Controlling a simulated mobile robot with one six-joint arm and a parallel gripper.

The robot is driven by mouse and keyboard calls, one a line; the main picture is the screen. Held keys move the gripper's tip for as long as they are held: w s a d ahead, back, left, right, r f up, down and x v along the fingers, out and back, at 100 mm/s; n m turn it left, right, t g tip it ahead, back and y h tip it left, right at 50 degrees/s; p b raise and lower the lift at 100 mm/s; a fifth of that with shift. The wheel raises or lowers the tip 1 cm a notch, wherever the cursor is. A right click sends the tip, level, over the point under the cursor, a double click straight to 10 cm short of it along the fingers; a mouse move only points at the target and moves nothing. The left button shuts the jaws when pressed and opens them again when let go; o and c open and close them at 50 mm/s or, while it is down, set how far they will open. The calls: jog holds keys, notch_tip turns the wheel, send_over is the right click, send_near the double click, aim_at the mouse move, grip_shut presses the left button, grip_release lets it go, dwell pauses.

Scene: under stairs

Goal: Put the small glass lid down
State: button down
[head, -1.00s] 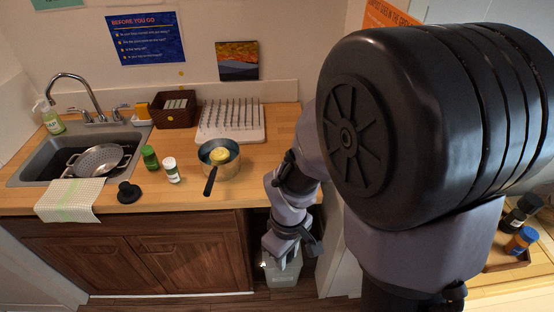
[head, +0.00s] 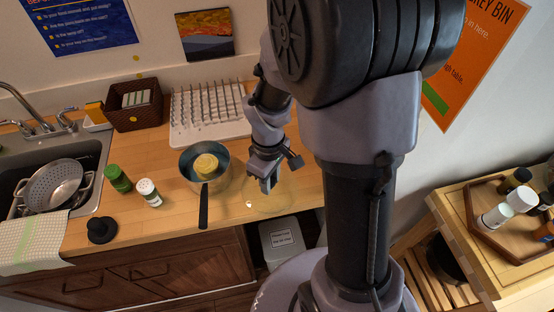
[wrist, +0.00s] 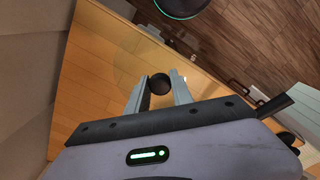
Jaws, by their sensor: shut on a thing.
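The small glass lid (head: 276,199) is a faint clear disc over the right part of the wooden counter, right of the pan. My gripper (head: 267,186) is above it, pointing down. In the wrist view the lid's round black knob (wrist: 159,84) sits between the two fingers of my gripper (wrist: 160,92), which are shut on it. The clear glass barely shows there against the wood. I cannot tell whether the lid touches the counter or hangs just above it.
A pan (head: 190,176) with a yellow item inside stands close to the left, its dark handle toward the front. A white drying rack (head: 205,132) is behind. The counter's front edge is near the lid. A white bin (head: 281,245) stands below.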

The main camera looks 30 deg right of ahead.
jog(key=w+d, duration=0.4)
jog(key=w+d+f, duration=0.1)
jog(key=w+d, duration=0.1)
jog(key=d, duration=0.1)
jog(key=shift+w+b, duration=0.3)
jog(key=shift+b, duration=0.1)
notch_tip(320, 180, down, 4)
jog(key=shift+w+r+b, duration=0.1)
jog(key=shift+r+b, duration=0.05)
jog(key=shift+b, duration=0.65)
jog(key=shift+r, duration=0.1)
